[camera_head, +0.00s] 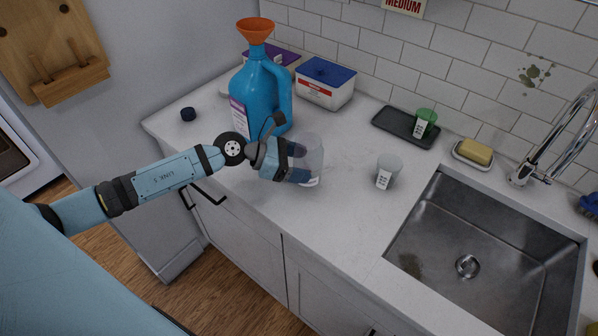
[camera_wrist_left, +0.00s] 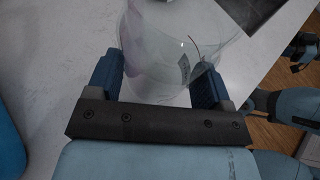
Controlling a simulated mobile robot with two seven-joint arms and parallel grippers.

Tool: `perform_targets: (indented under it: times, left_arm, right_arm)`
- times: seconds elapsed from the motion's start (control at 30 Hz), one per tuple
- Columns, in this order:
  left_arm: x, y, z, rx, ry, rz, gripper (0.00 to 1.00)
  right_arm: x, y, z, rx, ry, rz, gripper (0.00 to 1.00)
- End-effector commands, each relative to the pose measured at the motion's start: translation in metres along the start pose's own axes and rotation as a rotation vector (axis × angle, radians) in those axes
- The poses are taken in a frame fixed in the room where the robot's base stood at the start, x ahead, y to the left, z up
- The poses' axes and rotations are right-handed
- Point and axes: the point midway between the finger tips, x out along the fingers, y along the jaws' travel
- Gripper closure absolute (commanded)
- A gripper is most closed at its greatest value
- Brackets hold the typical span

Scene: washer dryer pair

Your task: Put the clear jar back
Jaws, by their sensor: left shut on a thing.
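The clear jar (camera_head: 313,148) is a see-through, upright vessel with a white label low on its side, in front of the blue jug. My left gripper (camera_head: 298,163) is shut on it from the left. In the left wrist view the clear jar (camera_wrist_left: 165,45) sits between the two blue fingers of the gripper (camera_wrist_left: 155,82). I cannot tell whether its base touches the counter or is slightly above it. My right gripper does not show in the head view; part of an arm shows at the right of the left wrist view.
A blue jug (camera_head: 268,92) with an orange funnel stands behind my gripper. A small labelled cup (camera_head: 388,171) stands right of the jar. A white tub (camera_head: 325,84), soap dish (camera_head: 474,152) and sink (camera_head: 480,265) are around. The front counter is clear.

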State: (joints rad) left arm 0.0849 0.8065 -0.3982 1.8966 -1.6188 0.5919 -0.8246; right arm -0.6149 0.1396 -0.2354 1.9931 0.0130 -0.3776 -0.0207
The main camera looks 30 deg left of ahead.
Motion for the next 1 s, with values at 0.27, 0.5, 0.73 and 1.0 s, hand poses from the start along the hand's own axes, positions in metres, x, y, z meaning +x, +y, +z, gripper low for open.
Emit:
perform_targets:
  times: [0.27, 0.5, 0.73, 1.0]
  left_arm:
    - [0.013, 0.0, -0.032, -0.003, 0.0, 0.0, 0.53]
    - [0.013, 0.0, -0.032, -0.001, 0.0, 0.0, 0.53]
    - [0.014, 0.0, -0.035, -0.001, 0.001, 0.0, 0.05]
    - [0.014, 0.0, -0.034, -0.001, 0.001, 0.0, 0.01]
  right_arm:
    - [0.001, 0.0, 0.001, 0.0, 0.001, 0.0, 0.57]
    - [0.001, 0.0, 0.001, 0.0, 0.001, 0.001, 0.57]
    - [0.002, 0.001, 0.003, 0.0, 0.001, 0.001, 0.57]
    - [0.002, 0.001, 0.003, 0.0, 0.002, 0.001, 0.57]
